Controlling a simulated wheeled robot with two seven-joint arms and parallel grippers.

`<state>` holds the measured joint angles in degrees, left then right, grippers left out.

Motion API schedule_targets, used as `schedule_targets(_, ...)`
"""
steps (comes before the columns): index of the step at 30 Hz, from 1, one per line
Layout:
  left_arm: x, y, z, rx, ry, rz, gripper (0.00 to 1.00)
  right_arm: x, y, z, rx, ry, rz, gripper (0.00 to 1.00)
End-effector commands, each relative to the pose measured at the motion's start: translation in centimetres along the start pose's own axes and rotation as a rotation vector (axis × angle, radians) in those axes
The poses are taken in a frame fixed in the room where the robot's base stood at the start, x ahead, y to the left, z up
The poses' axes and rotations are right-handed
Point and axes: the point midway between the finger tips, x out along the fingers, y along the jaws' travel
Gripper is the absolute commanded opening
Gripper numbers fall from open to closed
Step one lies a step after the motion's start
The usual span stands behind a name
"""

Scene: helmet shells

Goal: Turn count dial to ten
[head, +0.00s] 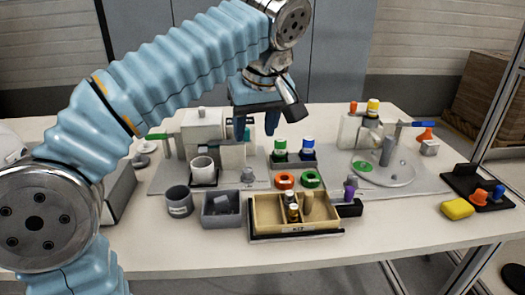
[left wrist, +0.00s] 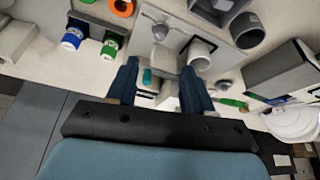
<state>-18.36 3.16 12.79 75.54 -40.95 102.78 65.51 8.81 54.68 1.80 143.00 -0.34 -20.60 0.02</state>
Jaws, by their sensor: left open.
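My left gripper (head: 256,130) hangs at the back of the table, left of the middle, in front of and above the white machine. It also shows in the left wrist view (left wrist: 158,70), its two dark blue fingers spread apart and nothing held between them. The white machine (head: 203,126) stands at the back left with a grey block on its front. A small teal knob (left wrist: 147,78) shows between the fingers in the left wrist view. I cannot tell whether it is the count dial, and no dial markings are readable. My right gripper is not in view.
Green and blue bottles (head: 280,150) sit right of the gripper. A round plate fixture (head: 383,177) is at the right. The table's front edge is clear.

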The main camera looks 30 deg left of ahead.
Motion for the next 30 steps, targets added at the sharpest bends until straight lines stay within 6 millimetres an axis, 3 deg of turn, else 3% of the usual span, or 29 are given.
schedule_targets(5, 1.4, -0.3, 0.0, -0.008, 0.001, -0.005, 0.51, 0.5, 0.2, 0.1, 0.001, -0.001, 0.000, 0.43)
schedule_targets(15, 9.0, -0.3, 0.0, -0.007, 0.000, -0.005, 0.51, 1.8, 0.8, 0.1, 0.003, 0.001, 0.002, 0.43)
schedule_targets(21, 12.3, -0.3, 0.0, -0.006, 0.000, -0.004, 0.51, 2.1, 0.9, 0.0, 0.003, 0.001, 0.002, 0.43)
schedule_targets(30, 13.6, -0.2, 0.0, -0.006, 0.001, -0.001, 0.51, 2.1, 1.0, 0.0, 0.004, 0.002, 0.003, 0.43)
